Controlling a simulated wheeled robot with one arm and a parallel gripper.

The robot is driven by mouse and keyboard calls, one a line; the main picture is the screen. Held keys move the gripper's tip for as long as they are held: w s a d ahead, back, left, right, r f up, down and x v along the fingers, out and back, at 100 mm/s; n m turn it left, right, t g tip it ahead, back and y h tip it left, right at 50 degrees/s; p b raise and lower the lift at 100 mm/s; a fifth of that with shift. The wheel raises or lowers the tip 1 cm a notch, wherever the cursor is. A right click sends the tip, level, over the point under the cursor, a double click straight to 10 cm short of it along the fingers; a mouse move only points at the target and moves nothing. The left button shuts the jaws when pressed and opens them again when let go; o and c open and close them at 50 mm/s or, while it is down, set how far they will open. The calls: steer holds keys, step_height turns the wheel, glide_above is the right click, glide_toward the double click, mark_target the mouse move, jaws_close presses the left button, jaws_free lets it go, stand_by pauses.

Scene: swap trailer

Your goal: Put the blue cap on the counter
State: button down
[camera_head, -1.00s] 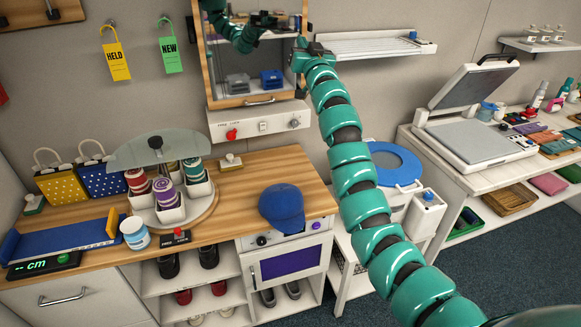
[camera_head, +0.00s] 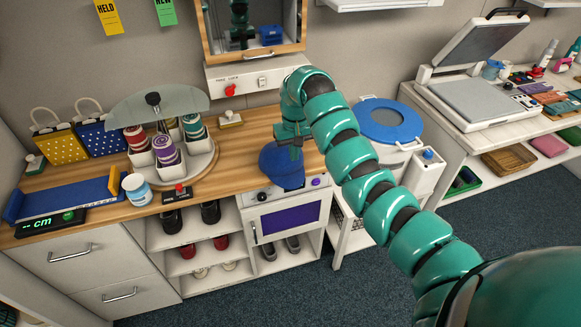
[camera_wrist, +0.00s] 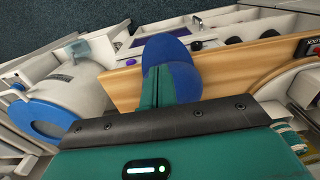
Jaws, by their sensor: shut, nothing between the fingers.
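The blue cap (camera_head: 280,168) lies on the wooden counter (camera_head: 232,163), close to its front edge above the small white oven. My gripper (camera_head: 289,143) is shut and empty, pointing down at the cap and covering part of its top. In the wrist view the cap (camera_wrist: 183,62) shows right beyond the teal fingers (camera_wrist: 154,85); whether they touch it I cannot tell.
A turntable of cups (camera_head: 163,154) stands left of the cap. A mirror cabinet (camera_head: 250,58) hangs behind it. A blue-lidded bin (camera_head: 390,121) stands to the right. Bare counter lies between the turntable and the cap.

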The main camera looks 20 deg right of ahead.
steer(key=p, duration=0.2)
glide_above(290, 176)
steer(key=s, duration=0.4)
step_height(290, 176, down, 9)
steer(key=shift+s+d+f, duration=0.15)
steer(key=shift+w+f, duration=0.25)
steer(key=shift+w, duration=0.35)
steer(key=shift+w+f+p, duration=0.15)
steer(key=shift+w+p, duration=0.35)
steer(key=shift+w, duration=0.9)
steer(key=shift+w, duration=0.15)
